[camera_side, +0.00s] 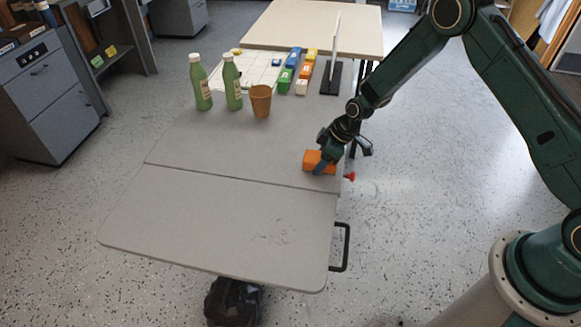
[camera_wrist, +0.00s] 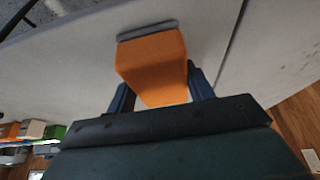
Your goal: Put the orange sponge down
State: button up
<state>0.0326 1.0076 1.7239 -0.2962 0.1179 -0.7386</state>
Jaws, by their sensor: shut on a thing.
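The orange sponge (camera_side: 314,160) is a block at the right edge of the grey folding table (camera_side: 220,220). In the wrist view the sponge (camera_wrist: 152,65) shows a grey layer at its far end and sits between two blue fingers. My gripper (camera_side: 321,166) is shut on the sponge, with one blue finger showing at its side. In the wrist view my gripper (camera_wrist: 160,95) has a finger on either side of it. I cannot tell whether the sponge touches the tabletop or is slightly above it.
Two green bottles (camera_side: 233,82) and a brown cup (camera_side: 260,101) stand at the back left. Coloured blocks (camera_side: 293,73) lie by an upright white panel (camera_side: 335,45) on a dark base. A seam crosses the table. The front half is clear. A black handle (camera_side: 340,247) juts out at the right.

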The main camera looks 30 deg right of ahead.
jog(key=shift+f, duration=0.1)
jog(key=o, duration=0.9)
jog(key=shift+v, duration=6.15)
